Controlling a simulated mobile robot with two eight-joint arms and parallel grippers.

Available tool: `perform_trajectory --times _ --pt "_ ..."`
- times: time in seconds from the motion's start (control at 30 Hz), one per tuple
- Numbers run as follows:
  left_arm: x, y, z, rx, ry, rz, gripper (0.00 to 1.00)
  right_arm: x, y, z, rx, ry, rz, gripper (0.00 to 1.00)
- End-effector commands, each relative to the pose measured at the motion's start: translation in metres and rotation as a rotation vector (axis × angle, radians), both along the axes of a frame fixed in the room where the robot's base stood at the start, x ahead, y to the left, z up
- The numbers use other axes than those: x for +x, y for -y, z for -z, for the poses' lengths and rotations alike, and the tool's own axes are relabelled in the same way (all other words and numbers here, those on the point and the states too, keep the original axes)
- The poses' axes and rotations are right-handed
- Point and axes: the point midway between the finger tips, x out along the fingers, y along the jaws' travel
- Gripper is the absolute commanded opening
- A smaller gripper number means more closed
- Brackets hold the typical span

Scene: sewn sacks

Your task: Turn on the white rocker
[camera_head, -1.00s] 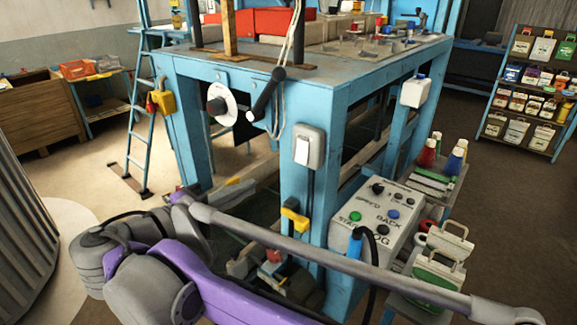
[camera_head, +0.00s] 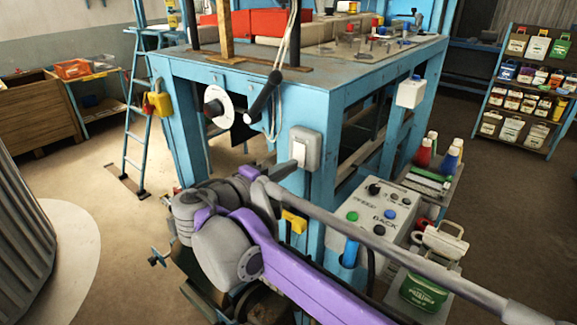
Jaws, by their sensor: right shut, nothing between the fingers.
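The white rocker (camera_head: 299,151) sits in a grey switch box on the blue corner post of the machine frame. Its lower part is close to my right gripper, and I cannot tell its on or off position. My right gripper (camera_head: 284,170) is shut and empty, a narrow grey tip just below and left of the rocker. I cannot tell whether it touches the rocker. My right arm, purple and grey, crosses the lower middle and hides the lower part of the post. My left gripper is not in view.
A grey control box (camera_head: 375,215) with several buttons stands right of the post. A black-handled lever (camera_head: 263,97) and hanging cords are above left of the rocker. A yellow box (camera_head: 158,103) hangs at the left post. Bottles and containers stand on a side shelf at right.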

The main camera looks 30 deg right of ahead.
Motion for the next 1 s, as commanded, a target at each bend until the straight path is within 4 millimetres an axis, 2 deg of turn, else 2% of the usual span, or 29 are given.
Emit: perform_trajectory --times 0.43,0.5,1.0 --pt "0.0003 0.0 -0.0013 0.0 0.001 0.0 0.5 0.0023 0.0056 0.0009 0.0 0.0 0.0 0.0" --pt "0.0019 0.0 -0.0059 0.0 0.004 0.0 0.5 0.0046 0.0116 0.002 -0.002 0.001 0.002 0.0" --pt "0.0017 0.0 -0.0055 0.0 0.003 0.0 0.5 0.0059 0.0097 0.004 -0.001 0.0 0.001 0.0"
